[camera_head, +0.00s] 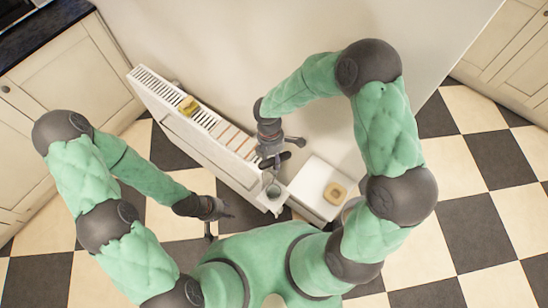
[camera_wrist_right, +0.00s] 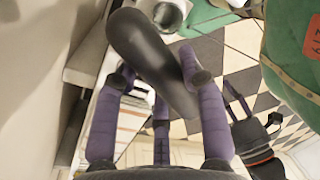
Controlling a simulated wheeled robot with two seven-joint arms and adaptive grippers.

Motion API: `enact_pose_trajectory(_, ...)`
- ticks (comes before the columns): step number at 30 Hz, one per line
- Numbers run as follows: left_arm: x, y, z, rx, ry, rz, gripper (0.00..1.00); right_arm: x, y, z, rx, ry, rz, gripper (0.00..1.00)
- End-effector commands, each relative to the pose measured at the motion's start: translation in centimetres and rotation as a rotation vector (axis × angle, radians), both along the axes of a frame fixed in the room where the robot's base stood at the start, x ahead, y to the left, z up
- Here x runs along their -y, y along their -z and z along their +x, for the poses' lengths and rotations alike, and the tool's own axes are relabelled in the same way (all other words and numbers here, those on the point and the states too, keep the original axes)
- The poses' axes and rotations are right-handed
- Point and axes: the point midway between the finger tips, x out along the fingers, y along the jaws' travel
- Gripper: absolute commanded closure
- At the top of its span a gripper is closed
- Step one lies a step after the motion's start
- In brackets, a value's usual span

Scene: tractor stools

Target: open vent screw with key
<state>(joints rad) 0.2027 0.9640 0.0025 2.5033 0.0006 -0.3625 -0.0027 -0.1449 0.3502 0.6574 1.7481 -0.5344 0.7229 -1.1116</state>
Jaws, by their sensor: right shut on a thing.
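A white radiator (camera_head: 178,118) with a slotted top stands along the wall. My right gripper (camera_head: 274,158) is above the radiator's near right end. It is shut on a dark, smooth, elongated key (camera_wrist_right: 145,48), which lies between its purple fingers in the right wrist view. The key's working tip is not clear. A grey cup (camera_head: 272,189) is just below the right gripper, at the radiator's end; it also shows in the wrist view (camera_wrist_right: 168,12). The vent screw cannot be made out. My left gripper (camera_head: 222,218) is open and empty, in front of the radiator.
A yellow sponge-like block (camera_head: 188,105) lies on the radiator's top. A white box-like stand (camera_head: 316,190) beside the radiator's end bears another yellowish item (camera_head: 335,193). Cabinets (camera_head: 70,75) stand at the left. Checkered floor (camera_head: 478,205) is clear at the right.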

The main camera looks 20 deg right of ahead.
Motion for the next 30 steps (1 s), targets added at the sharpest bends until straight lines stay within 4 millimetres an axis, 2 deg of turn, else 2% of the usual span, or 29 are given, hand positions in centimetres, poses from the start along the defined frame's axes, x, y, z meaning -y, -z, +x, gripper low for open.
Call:
enact_pose_trajectory(21,0.0,-4.0,0.0,0.000,0.000,0.000,0.60,0.0,-4.7,0.0,0.001,0.003,0.000,1.00)
enact_pose_trajectory(30,0.0,-4.4,0.0,0.000,0.000,0.000,0.60,0.0,-5.2,0.0,0.001,0.003,0.000,1.00)
